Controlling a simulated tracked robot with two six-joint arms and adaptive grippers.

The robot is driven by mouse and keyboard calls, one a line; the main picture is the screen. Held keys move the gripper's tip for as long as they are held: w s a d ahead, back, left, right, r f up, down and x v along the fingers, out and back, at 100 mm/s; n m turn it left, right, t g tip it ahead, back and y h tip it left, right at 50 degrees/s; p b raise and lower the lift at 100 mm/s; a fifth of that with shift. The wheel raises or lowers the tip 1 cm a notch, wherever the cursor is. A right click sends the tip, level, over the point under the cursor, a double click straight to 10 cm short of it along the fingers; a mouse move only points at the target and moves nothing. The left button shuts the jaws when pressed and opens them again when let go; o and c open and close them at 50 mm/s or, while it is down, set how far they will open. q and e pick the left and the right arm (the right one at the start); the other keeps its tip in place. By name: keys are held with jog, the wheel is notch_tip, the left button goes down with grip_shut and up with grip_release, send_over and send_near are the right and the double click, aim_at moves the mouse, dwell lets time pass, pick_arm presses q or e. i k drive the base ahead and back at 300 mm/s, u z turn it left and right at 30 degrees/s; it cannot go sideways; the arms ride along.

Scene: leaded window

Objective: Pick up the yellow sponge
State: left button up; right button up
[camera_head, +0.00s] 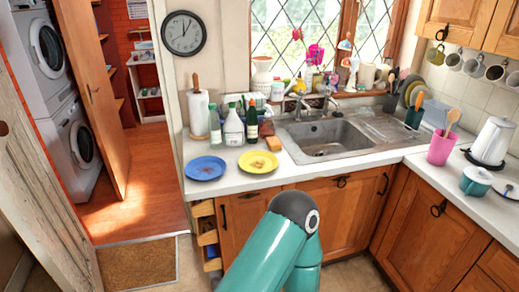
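A small orange-yellow block that looks like the yellow sponge (273,143) lies on the white counter, just left of the sink (325,139). It is behind and to the right of a yellow plate (258,162) and clear to see. A teal arm link of mine rises at the bottom middle, in front of the counter. Neither of my grippers shows in this view, so I cannot see what they hold.
A blue plate (205,168) lies left of the yellow one. Several bottles (233,128) and a paper towel roll (198,112) stand behind them.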

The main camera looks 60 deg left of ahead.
aim_at(274, 144)
jog(key=z, duration=1.3)
jog(key=i, duration=0.1)
jog(key=u, duration=3.45)
jog(key=i, duration=0.8)
jog(key=u, duration=0.25)
jog(key=i, duration=0.15)
jog(key=z, duration=0.4)
jog(key=k, duration=0.85)
jog(key=u, duration=0.2)
jog(key=i, duration=0.9)
jog(key=z, duration=0.15)
